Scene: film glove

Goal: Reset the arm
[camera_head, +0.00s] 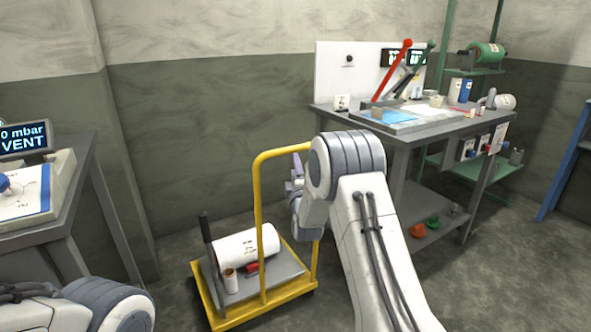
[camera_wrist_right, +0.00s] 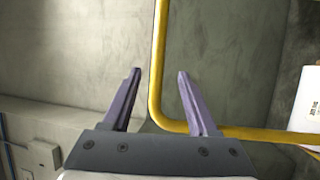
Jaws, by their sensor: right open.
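My right arm reaches across the middle of the head view, bent at its elbow. Its right gripper (camera_head: 296,178) is partly hidden behind my own arm, near the upright handle of the yellow cart (camera_head: 258,210). In the right wrist view the right gripper (camera_wrist_right: 160,73) is open, with two purple fingers apart. The yellow handle bar (camera_wrist_right: 158,50) shows in the gap between the fingers and bends right behind the right finger. I cannot tell whether it is between them or beyond. My left arm shows at the lower left corner of the head view; its gripper is out of frame.
A white roll (camera_head: 245,247), a small cup (camera_head: 231,281) and a red item (camera_head: 252,268) are on the cart. A workbench (camera_head: 402,137) with a red lever (camera_head: 393,68) stands behind right. A machine with a VENT display (camera_head: 24,138) is at left.

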